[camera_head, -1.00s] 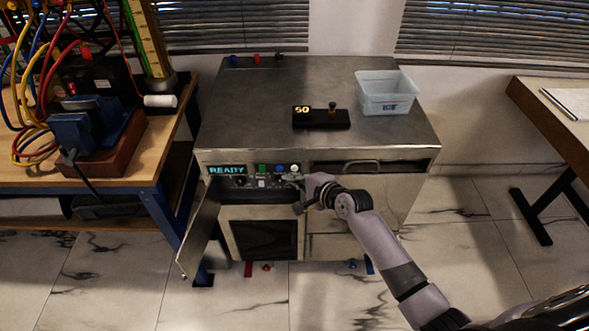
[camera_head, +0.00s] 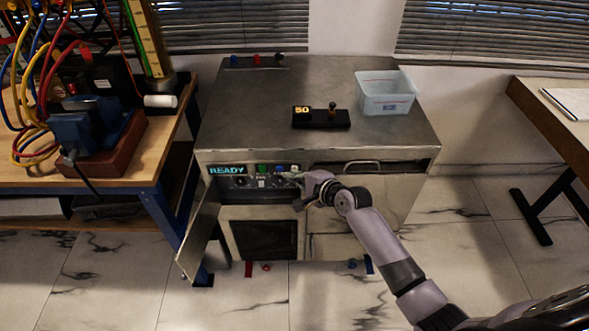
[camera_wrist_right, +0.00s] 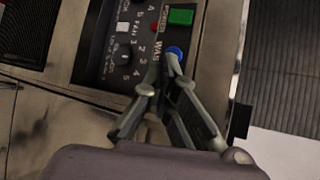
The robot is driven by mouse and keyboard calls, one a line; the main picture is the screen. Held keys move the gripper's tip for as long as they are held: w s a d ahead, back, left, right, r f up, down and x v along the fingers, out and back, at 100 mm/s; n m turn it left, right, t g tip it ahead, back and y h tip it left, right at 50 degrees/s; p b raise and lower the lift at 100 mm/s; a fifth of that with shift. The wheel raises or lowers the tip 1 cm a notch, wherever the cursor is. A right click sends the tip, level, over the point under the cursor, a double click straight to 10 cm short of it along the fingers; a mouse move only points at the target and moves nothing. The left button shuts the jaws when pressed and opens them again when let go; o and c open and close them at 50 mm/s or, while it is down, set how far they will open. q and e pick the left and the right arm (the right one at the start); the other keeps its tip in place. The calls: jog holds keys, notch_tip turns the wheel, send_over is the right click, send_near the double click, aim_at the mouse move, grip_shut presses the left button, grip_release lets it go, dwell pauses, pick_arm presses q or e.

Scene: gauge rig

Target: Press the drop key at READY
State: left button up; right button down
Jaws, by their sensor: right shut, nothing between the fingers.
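The control panel (camera_head: 250,183) on the front of the steel cabinet has a lit display (camera_head: 227,170) reading READY. Beside it sit a green key (camera_head: 263,169), a blue key (camera_head: 279,169) and a pale key (camera_head: 295,168). I cannot read which one is labelled drop. My right gripper (camera_head: 288,177) is shut and empty, just below the blue and pale keys. In the right wrist view, its fingertips (camera_wrist_right: 163,58) are close by the blue key (camera_wrist_right: 176,52), with the green key (camera_wrist_right: 181,16) beyond. The pale key is hidden there, and contact cannot be told. My left gripper is out of view.
The cabinet top (camera_head: 240,110) holds a black box (camera_head: 320,118) showing 50 and a clear bin (camera_head: 387,93). An open door (camera_head: 200,230) stands out at the cabinet's left. A cluttered workbench (camera_head: 150,170) is at left, a desk (camera_head: 560,130) at right.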

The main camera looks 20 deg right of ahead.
jog(key=shift+w+d, duration=0.1)
jog(key=shift+w, duration=0.3)
dwell(0.7)
jog(key=shift+s, duration=0.1)
jog(key=shift+s+a+p, duration=0.2)
jog(key=shift+s+p, duration=0.5)
jog(key=shift+s, duration=0.05)
jog(key=s+p, duration=0.1)
jog(key=s, duration=0.1)
jog(key=s+a+p, duration=0.1)
jog(key=s+p, duration=0.1)
jog(key=shift+s+a, duration=0.2)
jog(key=shift+s, duration=0.2)
